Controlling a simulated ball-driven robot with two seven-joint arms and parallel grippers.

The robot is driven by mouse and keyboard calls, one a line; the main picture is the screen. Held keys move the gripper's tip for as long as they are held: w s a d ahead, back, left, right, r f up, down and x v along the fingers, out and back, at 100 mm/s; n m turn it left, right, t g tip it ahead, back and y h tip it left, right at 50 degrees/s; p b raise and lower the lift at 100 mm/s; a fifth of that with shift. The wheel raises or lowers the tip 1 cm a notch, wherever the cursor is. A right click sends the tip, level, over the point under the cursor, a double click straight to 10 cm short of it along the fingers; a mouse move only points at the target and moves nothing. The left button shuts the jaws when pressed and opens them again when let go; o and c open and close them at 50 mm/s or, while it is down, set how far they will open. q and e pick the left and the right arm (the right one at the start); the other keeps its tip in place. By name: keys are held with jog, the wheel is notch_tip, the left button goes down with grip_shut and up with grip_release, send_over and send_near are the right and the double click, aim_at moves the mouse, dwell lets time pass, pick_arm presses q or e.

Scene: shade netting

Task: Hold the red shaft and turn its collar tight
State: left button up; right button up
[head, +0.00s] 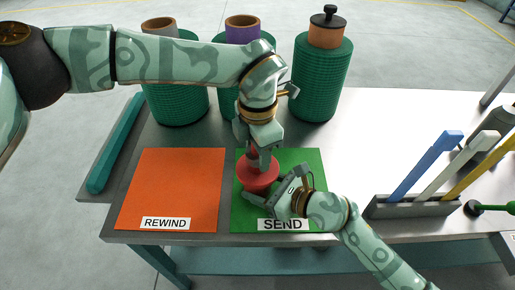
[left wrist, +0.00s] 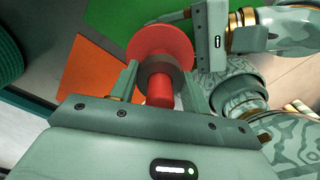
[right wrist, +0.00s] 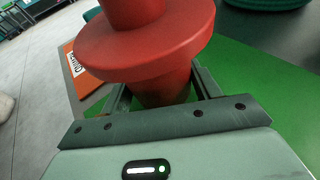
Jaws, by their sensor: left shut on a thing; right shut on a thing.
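The red shaft (head: 257,181) stands over the green SEND mat (head: 307,165), its wide red flange showing below my left gripper. My left gripper (head: 260,160) comes down from above. In the left wrist view its fingers are closed on both sides of a dark collar (left wrist: 158,82) around the red shaft (left wrist: 158,100), above the flange (left wrist: 150,45). My right gripper (head: 272,194) comes from the lower right. In the right wrist view it is shut on the red shaft (right wrist: 162,88) just below the flange. In the head view the collar is mostly hidden by my left gripper.
An orange REWIND mat (head: 170,185) lies left of the green one. Green netting rolls (head: 322,80) stand along the back. A grey rack (head: 415,208) with blue, white and yellow upright pieces stands at the right. The table between the rolls and rack is clear.

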pick_arm(q)
jog(key=o, duration=1.2)
jog(key=shift+w+r, duration=0.1)
jog(key=shift+w, duration=0.05)
pick_arm(e)
jog(key=shift+f, duration=0.1)
jog(key=shift+s, duration=0.1)
pick_arm(q)
jog(key=shift+r, duration=1.45)
